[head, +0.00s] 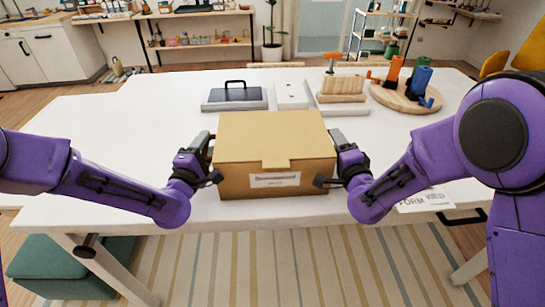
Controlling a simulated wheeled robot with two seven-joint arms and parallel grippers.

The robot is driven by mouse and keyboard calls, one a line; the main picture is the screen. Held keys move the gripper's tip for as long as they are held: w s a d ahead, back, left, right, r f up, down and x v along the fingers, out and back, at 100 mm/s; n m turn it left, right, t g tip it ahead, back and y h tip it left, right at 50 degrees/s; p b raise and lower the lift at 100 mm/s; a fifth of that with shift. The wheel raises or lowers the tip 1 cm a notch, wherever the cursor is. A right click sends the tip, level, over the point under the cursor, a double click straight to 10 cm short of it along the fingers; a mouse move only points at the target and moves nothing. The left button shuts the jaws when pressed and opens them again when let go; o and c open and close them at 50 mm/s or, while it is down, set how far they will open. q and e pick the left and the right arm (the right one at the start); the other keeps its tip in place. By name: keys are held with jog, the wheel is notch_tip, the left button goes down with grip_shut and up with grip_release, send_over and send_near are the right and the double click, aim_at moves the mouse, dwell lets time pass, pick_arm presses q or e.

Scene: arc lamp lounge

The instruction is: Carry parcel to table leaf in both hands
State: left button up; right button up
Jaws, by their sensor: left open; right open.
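The parcel (270,135), a closed tan cardboard box with a white label on its front, sits upright near the front edge of the white table (130,125). My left gripper (212,165) is open at the parcel's left side. My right gripper (337,168) is open at its right side. Both are very close to the box walls; I cannot tell whether they touch. The parcel hides the table directly behind it. I cannot tell which part of the white top is the leaf.
Behind the parcel are a grey case with a black handle (235,97), a white plate (292,96), a wooden block on a base (343,88) and a round board (405,97) with coloured tools. A form card (427,200) lies at the right front. The table's left side is clear.

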pick_arm(q)
grip_shut()
pick_arm(e)
grip_shut()
pick_arm(q)
jog(key=shift+r, duration=0.15)
pick_arm(e)
jog(key=shift+r, duration=0.1)
